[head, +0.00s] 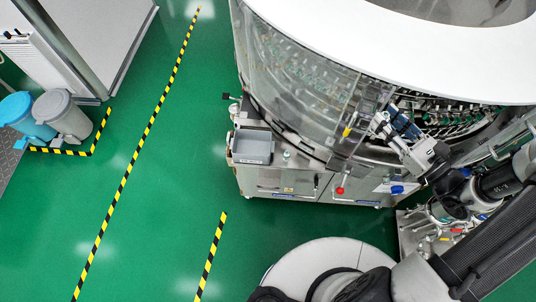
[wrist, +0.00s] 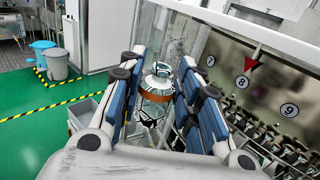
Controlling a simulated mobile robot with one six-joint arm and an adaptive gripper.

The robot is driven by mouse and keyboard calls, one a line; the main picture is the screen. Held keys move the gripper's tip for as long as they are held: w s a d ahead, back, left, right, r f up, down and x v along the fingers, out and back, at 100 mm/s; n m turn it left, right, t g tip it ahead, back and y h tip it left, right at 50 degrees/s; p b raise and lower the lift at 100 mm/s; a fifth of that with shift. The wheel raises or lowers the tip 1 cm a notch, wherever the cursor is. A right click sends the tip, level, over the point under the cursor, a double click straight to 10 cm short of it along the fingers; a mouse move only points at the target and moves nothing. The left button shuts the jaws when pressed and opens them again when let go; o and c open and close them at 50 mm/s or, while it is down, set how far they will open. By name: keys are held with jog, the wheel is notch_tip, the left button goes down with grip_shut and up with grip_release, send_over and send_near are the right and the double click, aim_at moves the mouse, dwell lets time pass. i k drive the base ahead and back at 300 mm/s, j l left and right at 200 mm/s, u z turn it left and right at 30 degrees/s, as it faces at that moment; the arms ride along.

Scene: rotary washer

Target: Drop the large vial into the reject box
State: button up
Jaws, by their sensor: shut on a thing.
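My gripper (head: 387,122) is in front of the washer's opening in the head view, and its fingers (wrist: 161,72) point away in the wrist view. The fingers are shut on the large vial (wrist: 157,84), a clear glass piece with an orange-brown band near its lower part. In the head view the vial is too small and cluttered to make out clearly. The reject box (head: 252,147) is a grey open-topped bin on the washer's front ledge, left of my gripper. It also shows in the wrist view (wrist: 78,113), left of the fingers and partly hidden.
The rotary washer (head: 300,75) has a clear curved guard between my gripper and its left side. A red button (head: 340,190) sits on its front. Blue (head: 22,115) and grey (head: 62,115) bins stand far left.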

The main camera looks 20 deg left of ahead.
aim_at(257, 152)
jog(key=j+u, duration=0.15)
jog(key=j, duration=0.3)
jog(key=i+j+u, duration=0.2)
jog(key=j, duration=0.2)
jog(key=j+u, duration=0.15)
jog(key=j, duration=0.3)
jog(key=l+u, duration=0.5)
jog(key=j+z, duration=1)
jog(key=j, duration=0.2)
